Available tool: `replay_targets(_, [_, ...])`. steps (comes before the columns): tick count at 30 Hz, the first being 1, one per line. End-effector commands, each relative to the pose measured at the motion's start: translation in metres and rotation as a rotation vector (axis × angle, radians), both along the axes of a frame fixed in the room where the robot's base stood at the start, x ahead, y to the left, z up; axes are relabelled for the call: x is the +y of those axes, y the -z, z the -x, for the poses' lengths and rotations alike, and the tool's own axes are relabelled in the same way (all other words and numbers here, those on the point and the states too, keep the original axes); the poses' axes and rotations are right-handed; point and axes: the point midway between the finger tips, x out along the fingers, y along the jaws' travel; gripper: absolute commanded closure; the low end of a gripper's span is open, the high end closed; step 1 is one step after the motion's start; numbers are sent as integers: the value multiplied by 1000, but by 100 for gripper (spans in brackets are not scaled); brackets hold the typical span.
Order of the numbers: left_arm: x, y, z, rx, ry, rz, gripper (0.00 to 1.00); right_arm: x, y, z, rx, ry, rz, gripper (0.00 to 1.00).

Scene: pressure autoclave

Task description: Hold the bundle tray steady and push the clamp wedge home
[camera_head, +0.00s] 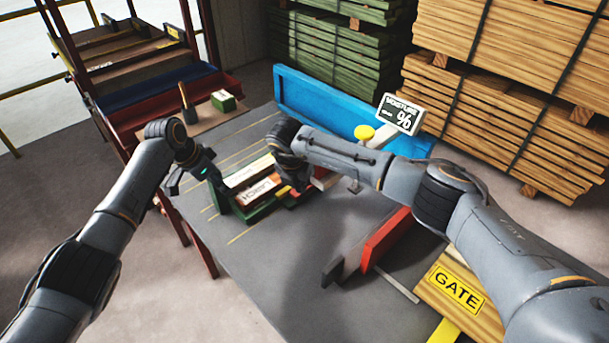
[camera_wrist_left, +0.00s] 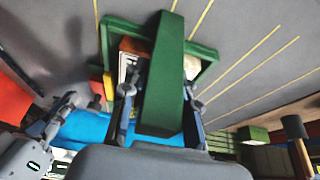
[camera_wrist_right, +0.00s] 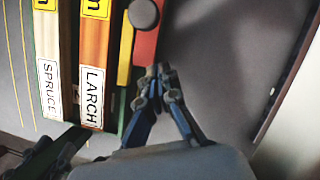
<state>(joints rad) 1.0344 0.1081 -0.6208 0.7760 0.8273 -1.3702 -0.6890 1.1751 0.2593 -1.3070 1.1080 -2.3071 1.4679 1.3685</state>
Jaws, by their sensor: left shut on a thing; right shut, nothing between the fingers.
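The green bundle tray (camera_head: 257,213) stands on the grey table with a spruce bundle (camera_wrist_right: 50,75) and a larch bundle (camera_wrist_right: 93,70) lying side by side in it. My left gripper (camera_head: 221,190) is shut on the tray's upright green handle (camera_wrist_left: 165,75), at the tray's left end. My right gripper (camera_wrist_right: 160,76) is shut and empty, its tips at the near end of a red piece (camera_wrist_right: 147,45) with a dark round knob. A yellow strip (camera_wrist_right: 126,48) lies between that red piece and the larch bundle. I cannot tell which of these two is the clamp wedge.
A blue fence (camera_head: 340,108) with a yellow button and a moisture sign (camera_head: 398,114) stands behind the tray. A red bar (camera_head: 385,238) and a gate board (camera_head: 457,288) are at the right. A green box (camera_head: 223,100) stands at the left. The table front is clear.

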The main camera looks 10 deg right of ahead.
Motion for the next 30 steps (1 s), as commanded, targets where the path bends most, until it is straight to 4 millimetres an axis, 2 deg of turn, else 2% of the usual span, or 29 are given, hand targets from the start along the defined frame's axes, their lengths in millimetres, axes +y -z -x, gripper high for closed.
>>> replay_targets(3, [0, 0, 0, 0, 0, 0, 100, -10, -3, -17, -7, 7, -2, 100])
replay_targets(9, [0, 0, 0, 0, 0, 0, 100, -16, -2, -29, -7, 3, -2, 100])
replay_targets(23, [0, 0, 0, 0, 0, 0, 100, -19, -2, -32, -6, 3, -1, 100])
replay_targets(30, [1, 0, 0, -1, 0, 0, 100, -46, -2, -47, -6, 8, 2, 100])
